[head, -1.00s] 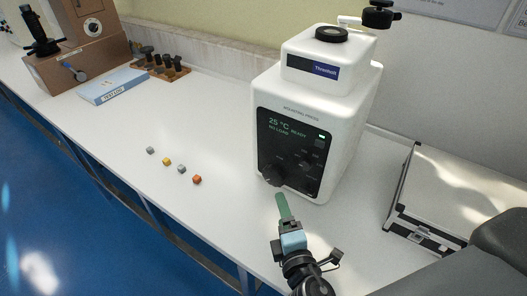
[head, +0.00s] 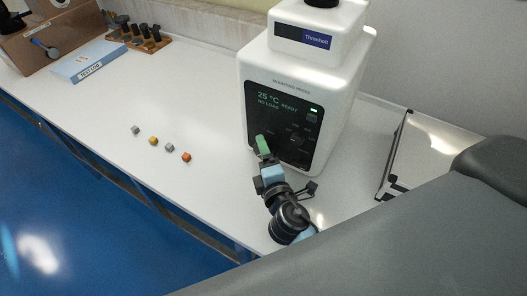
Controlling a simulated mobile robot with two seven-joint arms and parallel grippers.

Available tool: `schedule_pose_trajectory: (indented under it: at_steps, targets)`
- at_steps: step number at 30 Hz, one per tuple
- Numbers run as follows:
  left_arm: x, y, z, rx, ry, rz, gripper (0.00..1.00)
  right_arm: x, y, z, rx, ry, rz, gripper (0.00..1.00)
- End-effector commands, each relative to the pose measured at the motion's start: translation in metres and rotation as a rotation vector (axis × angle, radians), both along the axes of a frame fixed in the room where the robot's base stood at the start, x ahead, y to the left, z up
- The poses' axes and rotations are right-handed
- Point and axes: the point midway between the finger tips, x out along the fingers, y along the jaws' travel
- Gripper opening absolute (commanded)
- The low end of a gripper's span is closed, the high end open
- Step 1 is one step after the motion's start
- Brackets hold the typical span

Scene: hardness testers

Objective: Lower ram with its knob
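The white press (head: 345,92) stands upright on the bench with a dark front panel (head: 292,92), whose display reads "25 °C", "READY" and "NO LOAD". A dark knob (head: 298,138) shows on the right part of the panel. My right gripper (head: 262,145), with a green fingertip, is at the panel's lower left edge. It covers the spot where another dark knob is, and I cannot tell whether it touches it. The finger gap is not visible. The ram cannot be made out. My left gripper is not in view.
Several small cubes, among them an orange one (head: 186,157), lie on the bench left of the press. A "TEST LOG" book (head: 88,62) and a wooden rack (head: 140,40) are farther back. A silver case (head: 440,150) stands at right.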

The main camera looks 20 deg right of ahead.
Motion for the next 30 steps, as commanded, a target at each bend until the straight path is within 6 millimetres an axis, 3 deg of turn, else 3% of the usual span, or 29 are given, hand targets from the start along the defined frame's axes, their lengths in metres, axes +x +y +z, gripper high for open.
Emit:
schedule_pose_trajectory:
  at_steps: [6, 14, 24, 30]
  targets:
    - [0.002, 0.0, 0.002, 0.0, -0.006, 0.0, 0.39, 0.015, -0.003, -0.002, -0.001, 0.001, -0.001, 0.82]
    - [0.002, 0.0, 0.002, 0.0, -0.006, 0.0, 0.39, 0.017, -0.003, -0.002, 0.0, 0.001, -0.001, 0.82]
    - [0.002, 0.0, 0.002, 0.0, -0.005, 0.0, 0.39, 0.016, -0.003, -0.002, -0.001, 0.001, -0.001, 0.4]
    - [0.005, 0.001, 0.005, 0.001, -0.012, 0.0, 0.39, 0.017, -0.003, -0.001, -0.006, 0.007, -0.001, 0.38]
